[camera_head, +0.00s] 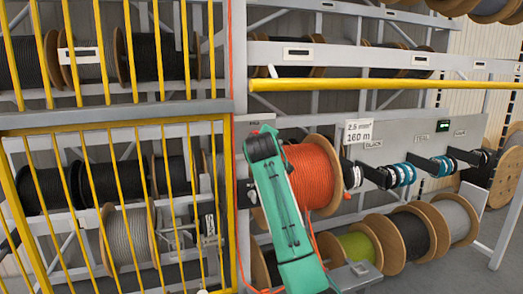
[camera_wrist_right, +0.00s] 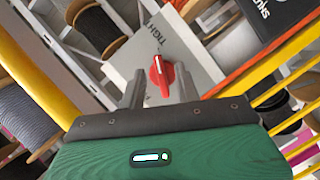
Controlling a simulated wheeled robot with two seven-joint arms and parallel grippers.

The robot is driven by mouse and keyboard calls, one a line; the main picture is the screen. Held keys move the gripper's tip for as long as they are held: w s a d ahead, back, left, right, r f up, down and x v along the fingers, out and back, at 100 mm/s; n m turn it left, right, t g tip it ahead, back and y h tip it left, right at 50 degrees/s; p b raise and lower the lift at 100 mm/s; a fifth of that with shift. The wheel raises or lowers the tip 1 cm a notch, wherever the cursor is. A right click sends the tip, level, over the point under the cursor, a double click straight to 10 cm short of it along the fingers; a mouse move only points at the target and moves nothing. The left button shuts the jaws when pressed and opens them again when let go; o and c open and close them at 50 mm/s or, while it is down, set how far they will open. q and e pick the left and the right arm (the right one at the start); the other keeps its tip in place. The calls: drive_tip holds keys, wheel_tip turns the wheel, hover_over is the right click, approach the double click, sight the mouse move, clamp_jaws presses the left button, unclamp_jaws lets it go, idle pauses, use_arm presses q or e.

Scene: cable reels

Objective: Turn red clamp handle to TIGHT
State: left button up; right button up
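The red clamp handle (camera_wrist_right: 161,78) shows in the right wrist view on a light grey plate (camera_wrist_right: 190,62). It has a white line on its upper part. Dark lettering, partly readable as "TIGH", lies above it on the plate. My right gripper (camera_wrist_right: 160,72) is open, with one grey finger on each side of the handle in that view. Gaps show between the fingers and the handle; I cannot tell the depth between them. In the head view a green arm of mine (camera_head: 288,220) stands before the orange reel (camera_head: 312,175); the handle is not visible there. My left gripper is not in view.
A yellow bar (camera_head: 380,85) crosses above the work area. A yellow barred gate (camera_head: 110,120) stands at the left. A grey panel (camera_head: 440,145) with cable coils is at the right. Lower reels (camera_head: 405,235) lie beneath it.

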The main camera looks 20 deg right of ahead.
drive_tip(key=b+v, duration=0.3)
drive_tip(key=v, duration=0.7)
drive_tip(key=shift+s, duration=0.2)
drive_tip(key=shift+a, duration=0.1)
